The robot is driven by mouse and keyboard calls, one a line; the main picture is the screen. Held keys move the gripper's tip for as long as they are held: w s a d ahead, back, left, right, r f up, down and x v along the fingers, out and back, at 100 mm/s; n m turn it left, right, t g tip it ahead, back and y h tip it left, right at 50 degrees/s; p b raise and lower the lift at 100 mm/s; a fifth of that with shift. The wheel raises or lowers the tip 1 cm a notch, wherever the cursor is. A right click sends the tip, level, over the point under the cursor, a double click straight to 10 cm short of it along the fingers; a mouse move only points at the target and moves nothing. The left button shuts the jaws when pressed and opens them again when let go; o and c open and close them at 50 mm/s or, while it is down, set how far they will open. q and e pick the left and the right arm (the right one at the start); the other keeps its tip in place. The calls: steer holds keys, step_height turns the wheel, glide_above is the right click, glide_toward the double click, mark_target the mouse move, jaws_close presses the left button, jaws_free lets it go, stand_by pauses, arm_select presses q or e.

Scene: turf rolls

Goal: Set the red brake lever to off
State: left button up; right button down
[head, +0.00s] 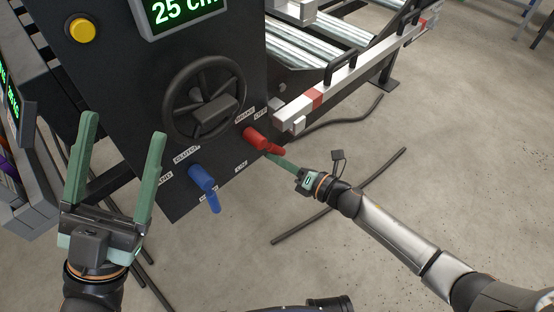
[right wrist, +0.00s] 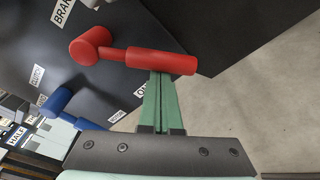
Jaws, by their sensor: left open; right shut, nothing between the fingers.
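The red brake lever (head: 262,142) is on the lower right of the dark machine panel. In the right wrist view its hub (right wrist: 88,46) and handle (right wrist: 165,62) show, the handle pointing to the right of that picture. My right gripper (head: 276,160) is shut and empty, its green fingertips (right wrist: 160,80) right at the handle's underside, seemingly touching. The OFF label (head: 260,115) sits above the lever, beside the BRAKE label (head: 245,116). My left gripper (head: 122,128) is open and empty, in front of the panel's left side.
A blue clutch lever (head: 203,180) is left of the red one, its handle pointing down. A black handwheel (head: 205,100) is above. A yellow button (head: 81,30) and green display (head: 182,12) are higher up. A rail (head: 340,85) extends right; bare floor (head: 350,225) lies below.

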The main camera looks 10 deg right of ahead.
steer(key=shift+w+d+r, duration=0.1)
steer(key=shift+d, duration=0.05)
steer(key=shift+w+d+r+n, duration=0.2)
steer(key=shift+d+r+n, duration=0.1)
steer(key=shift+n, duration=0.25)
steer(key=shift+w+d+r+n, duration=0.15)
steer(key=shift+w+d+n, duration=0.1)
steer(key=shift+n, duration=0.3)
arm_select(q)
steer(key=shift+r+p, duration=0.5)
arm_select(e)
steer(key=shift+w+d+r+n+h, duration=0.25)
steer(key=shift+d+r+n, duration=0.2)
steer(key=shift+n, duration=0.4)
steer(key=shift+w+d+r+n+h, duration=0.3)
steer(key=shift+r+n, duration=0.25)
steer(key=shift+n, duration=0.3)
arm_select(q)
steer(key=shift+f, duration=0.1)
arm_select(e)
steer(key=shift+f, duration=0.1)
